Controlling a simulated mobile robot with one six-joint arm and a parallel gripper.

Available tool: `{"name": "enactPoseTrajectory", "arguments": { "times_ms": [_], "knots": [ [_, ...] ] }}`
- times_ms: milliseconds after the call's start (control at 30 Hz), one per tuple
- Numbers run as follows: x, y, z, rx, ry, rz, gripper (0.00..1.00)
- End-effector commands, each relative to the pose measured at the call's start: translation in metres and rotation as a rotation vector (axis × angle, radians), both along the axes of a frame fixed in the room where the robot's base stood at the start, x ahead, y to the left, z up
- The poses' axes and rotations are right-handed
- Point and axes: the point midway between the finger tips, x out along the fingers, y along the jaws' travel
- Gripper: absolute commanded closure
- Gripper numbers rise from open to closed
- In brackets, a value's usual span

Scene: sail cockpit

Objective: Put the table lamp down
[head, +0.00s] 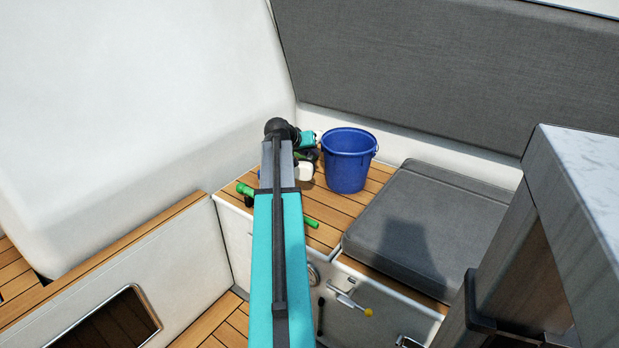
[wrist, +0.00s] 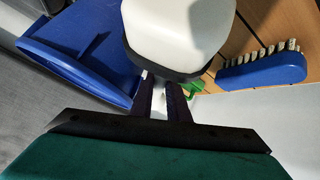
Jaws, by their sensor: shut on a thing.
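The table lamp (wrist: 180,30), seen as a rounded white part with a dark lower rim, is at the top middle of the wrist view. My gripper (wrist: 163,84) is shut on it; the dark fingers run up to just beneath the white part. The grip point itself is partly hidden. In the head view a small white part of the lamp (head: 304,172) shows beside my teal gripper, left of the bucket, over the wooden slatted seat (head: 325,236). My arm hides much of it. I cannot tell whether its base touches the wood.
A blue bucket (head: 348,160) stands close on the right. A blue brush (wrist: 264,70) with pale bristles lies on the wood in the wrist view. A green object (head: 311,222) lies across the seat, partly behind my arm. A grey cushion (head: 430,220) covers the seat's right part.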

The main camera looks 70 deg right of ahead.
Motion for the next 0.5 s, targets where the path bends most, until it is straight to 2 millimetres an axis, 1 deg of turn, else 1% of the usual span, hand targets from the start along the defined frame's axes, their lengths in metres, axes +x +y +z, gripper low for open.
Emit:
{"name": "enactPoseTrajectory", "arguments": {
  "times_ms": [33,100,300,400,500],
  "knots": [
    [0.000,0.000,-0.010,-0.001,0.002,0.001,1.00],
    [0.000,0.001,-0.023,0.000,0.002,0.001,1.00],
    [0.000,0.000,-0.050,-0.001,0.001,0.002,1.00],
    [0.001,0.000,-0.055,-0.003,0.000,0.002,1.00],
    [0.001,0.000,-0.057,-0.003,0.000,0.002,1.00]
  ]
}}
